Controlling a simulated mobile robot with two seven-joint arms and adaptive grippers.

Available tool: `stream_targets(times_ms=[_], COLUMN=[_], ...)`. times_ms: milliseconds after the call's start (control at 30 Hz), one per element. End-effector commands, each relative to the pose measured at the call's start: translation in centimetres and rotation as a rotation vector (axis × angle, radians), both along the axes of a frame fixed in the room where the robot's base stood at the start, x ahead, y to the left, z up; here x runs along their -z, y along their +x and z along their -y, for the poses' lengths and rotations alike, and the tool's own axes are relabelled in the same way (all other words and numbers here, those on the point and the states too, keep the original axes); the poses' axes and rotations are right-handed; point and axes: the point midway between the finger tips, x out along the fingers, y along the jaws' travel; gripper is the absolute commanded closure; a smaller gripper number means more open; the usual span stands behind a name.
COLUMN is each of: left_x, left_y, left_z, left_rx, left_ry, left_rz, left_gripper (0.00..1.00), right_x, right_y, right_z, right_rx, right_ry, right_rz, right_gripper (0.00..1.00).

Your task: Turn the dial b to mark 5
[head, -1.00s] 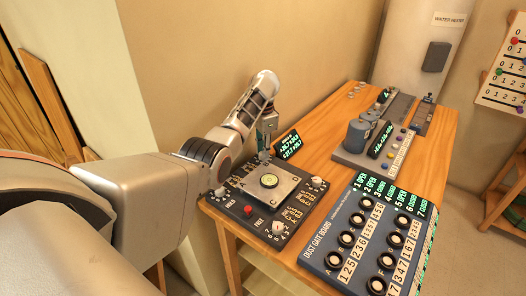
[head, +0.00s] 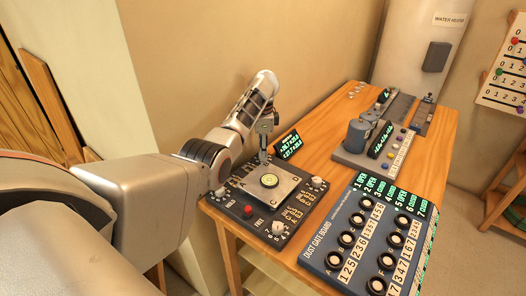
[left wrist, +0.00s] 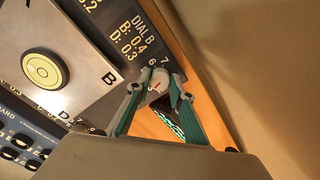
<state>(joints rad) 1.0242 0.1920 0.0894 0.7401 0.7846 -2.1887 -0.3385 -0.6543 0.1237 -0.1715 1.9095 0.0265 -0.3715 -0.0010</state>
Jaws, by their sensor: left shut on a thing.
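Dial b (left wrist: 158,82) is a small pale knob with a red mark, at the panel corner by the printed "DIAL B" label in the left wrist view. Numerals 6 and 7 show beside it; other numerals there are hidden, and I cannot tell which one its mark meets. My left gripper (left wrist: 156,88) is shut on it, one teal finger on each side. In the head view my left gripper (head: 264,152) points down at the dark panel's far corner and hides the dial. The levelling panel (head: 237,208) carries a metal plate (head: 250,187) with a round bubble level (head: 269,181).
Other pale dials (head: 278,228) and a red button (head: 248,210) sit on the panel. A lit display (head: 288,145) stands behind it. The dust gate board (head: 330,262) is to the right. The wall is close behind the gripper. Bare wood (head: 310,150) lies between the devices.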

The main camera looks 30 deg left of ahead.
Motion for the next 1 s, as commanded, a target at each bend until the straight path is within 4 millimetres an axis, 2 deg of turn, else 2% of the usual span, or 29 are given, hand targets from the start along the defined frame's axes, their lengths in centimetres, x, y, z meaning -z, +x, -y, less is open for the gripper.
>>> stream_targets(times_ms=[167,200,267,667,767,1000], left_x=[-0.2,-0.2,-0.2,-0.4,-1.5,-6.3], left_y=[0.1,0.1,0.1,0.1,0.1,0.1], left_z=[0.0,0.0,0.0,0.0,0.1,0.2], left_rx=[-0.001,-0.002,-0.002,-0.001,0.001,0.0], left_ry=[-0.001,-0.001,0.0,0.0,-0.001,-0.004], left_rz=[0.004,0.004,0.004,0.001,0.003,0.007], left_gripper=[1.0,0.73,0.62,0.62,0.62,0.62], right_x=[0.0,0.0,0.0,0.1,0.0,0.0], right_y=[0.0,0.0,0.0,-0.1,-0.1,0.0], right_z=[0.1,0.1,0.1,-0.3,-0.2,-0.2], right_rx=[-0.002,-0.002,-0.002,0.005,0.004,0.003], right_ry=[-0.003,-0.003,-0.003,0.007,0.005,0.004], right_rz=[0.001,0.001,0.001,-0.004,-0.002,-0.001], right_gripper=[0.6,0.6,0.6,0.6,0.6,0.6])
